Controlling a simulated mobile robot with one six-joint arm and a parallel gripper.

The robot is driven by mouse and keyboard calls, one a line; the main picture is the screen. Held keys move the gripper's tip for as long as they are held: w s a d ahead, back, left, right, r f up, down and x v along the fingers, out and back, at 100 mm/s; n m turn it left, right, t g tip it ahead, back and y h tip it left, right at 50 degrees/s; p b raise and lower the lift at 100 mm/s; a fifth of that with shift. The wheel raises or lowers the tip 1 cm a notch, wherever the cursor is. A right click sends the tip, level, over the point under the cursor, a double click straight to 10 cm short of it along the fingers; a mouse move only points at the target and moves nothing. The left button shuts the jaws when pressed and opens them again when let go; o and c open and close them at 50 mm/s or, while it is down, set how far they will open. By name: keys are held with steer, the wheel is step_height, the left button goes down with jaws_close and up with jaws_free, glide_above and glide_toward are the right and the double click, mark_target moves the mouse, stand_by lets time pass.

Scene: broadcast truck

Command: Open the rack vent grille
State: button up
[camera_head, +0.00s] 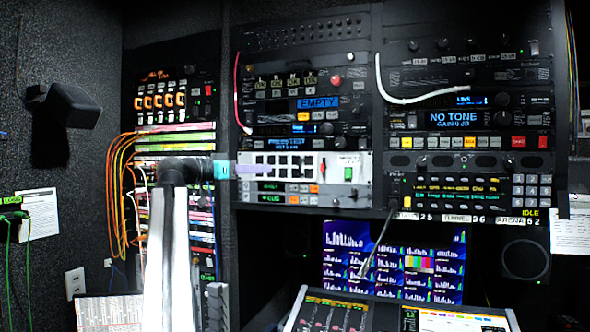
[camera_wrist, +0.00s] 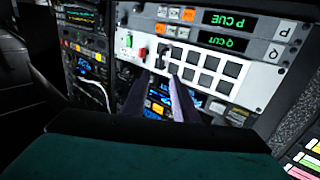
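I cannot tell for certain which panel is the rack vent grille. A dark panel with rows of small holes (camera_head: 300,35) tops the middle rack and looks grille-like; it appears closed. My gripper (camera_head: 240,170) is at the left end of a white panel (camera_head: 333,163) with black square keys, well below that panel. In the wrist view my gripper (camera_wrist: 166,77) has two slim fingers with a narrow gap between them and nothing clearly held. Contact cannot be told.
Orange cables (camera_head: 118,190) loop at the left rack. A multi-picture monitor (camera_head: 395,262) and a console (camera_head: 350,312) stand below. A thin gooseneck (camera_head: 377,243) rises before the monitor.

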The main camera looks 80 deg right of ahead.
mark_target(295, 167)
steer(key=shift+s+d, duration=0.1)
steer(key=shift+p+x, duration=2.45)
steer(key=shift+x, duration=4.3)
steer(key=shift+f, duration=0.1)
jaws_close()
